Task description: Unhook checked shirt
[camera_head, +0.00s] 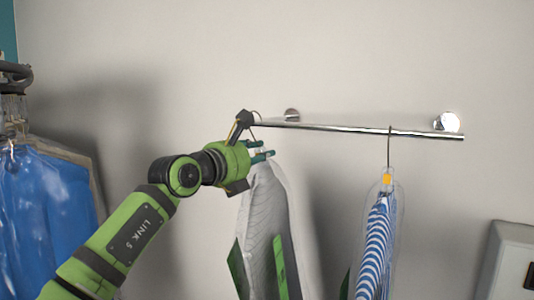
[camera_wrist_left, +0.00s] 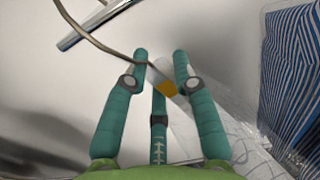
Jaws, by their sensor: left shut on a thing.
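The checked shirt (camera_head: 262,210), pale with a fine grid, hangs in a clear cover below my left gripper (camera_head: 264,155). In the wrist view, my left gripper (camera_wrist_left: 160,65) is shut on the neck of the shirt's hanger (camera_wrist_left: 122,53), by an orange tag (camera_wrist_left: 166,88). The wire hook rises to the upper left, close to the end of the chrome rail (camera_wrist_left: 95,20). In the head view, the rail (camera_head: 350,129) is fixed to the wall, and the hook shows near its left end. I cannot tell whether hook and rail touch. My right gripper is out of view.
A blue-and-white striped shirt (camera_head: 378,245) in a clear cover hangs from the rail to the right, with a gap between. Blue covered garments (camera_head: 45,210) hang at far left. A pale box (camera_head: 508,265) stands at lower right.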

